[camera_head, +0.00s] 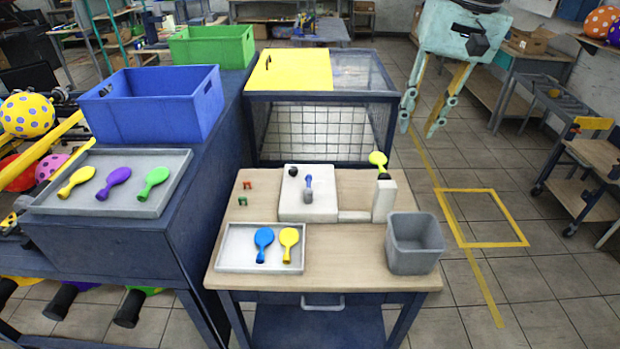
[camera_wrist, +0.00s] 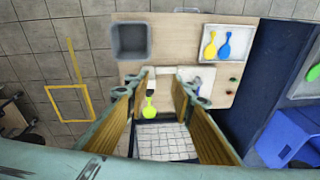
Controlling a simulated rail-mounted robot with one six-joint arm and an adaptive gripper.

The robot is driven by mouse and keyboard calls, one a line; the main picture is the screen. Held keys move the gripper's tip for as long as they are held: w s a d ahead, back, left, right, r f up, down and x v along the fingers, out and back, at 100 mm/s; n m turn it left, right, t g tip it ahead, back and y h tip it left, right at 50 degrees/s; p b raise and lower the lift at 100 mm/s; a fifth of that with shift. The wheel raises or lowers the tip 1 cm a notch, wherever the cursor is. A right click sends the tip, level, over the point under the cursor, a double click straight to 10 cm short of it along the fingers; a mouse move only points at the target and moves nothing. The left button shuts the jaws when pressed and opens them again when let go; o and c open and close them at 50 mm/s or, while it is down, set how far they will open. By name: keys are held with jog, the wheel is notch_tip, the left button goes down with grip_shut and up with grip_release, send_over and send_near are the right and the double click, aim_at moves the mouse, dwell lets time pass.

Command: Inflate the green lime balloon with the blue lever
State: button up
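The lime green balloon (camera_head: 378,158) sits at the top of the upright white post (camera_head: 384,200) of the inflating machine on the wooden table. The blue lever (camera_head: 308,182) stands up from the machine's white block (camera_head: 308,205). My gripper (camera_head: 419,125) is open and empty, with its fingers pointing down, at the upper right of the head view, apart from machine and balloon. In the wrist view my gripper (camera_wrist: 156,88) has its fingers spread, and the lime balloon (camera_wrist: 150,107) shows between them.
A grey tray (camera_head: 230,262) with blue and yellow balloons lies in front of the machine. A grey bin (camera_head: 414,245) stands at the table's right. A yellow-topped mesh cage (camera_head: 290,70) is behind. Another tray (camera_head: 172,208) with several balloons and a blue crate (camera_head: 150,110) are left.

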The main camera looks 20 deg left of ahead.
jog(key=w+a+f+g+p, duration=0.1)
jog(key=w+a+f+p, duration=0.1)
jog(key=w+a+f, duration=0.8)
jog(key=n+g+p, duration=0.1)
jog(key=n, duration=0.1)
send_over(309, 182)
jog(key=d, duration=0.3)
notch_tip(309, 182, down, 13)
jog(key=shift+w, duration=0.4)
jog(key=shift+s+a+f, duration=0.15)
jog(key=shift+a+f, duration=0.3)
jog(key=shift+f, duration=1.75)
jog(key=shift+s+a+f, duration=0.1)
jog(key=shift+a+f, duration=0.35)
jog(key=shift+f, duration=1.8)
jog(key=shift+s+a+f, duration=0.15)
jog(key=shift+a+f, duration=0.3)
jog(key=shift+f, duration=1.75)
grip_shut()
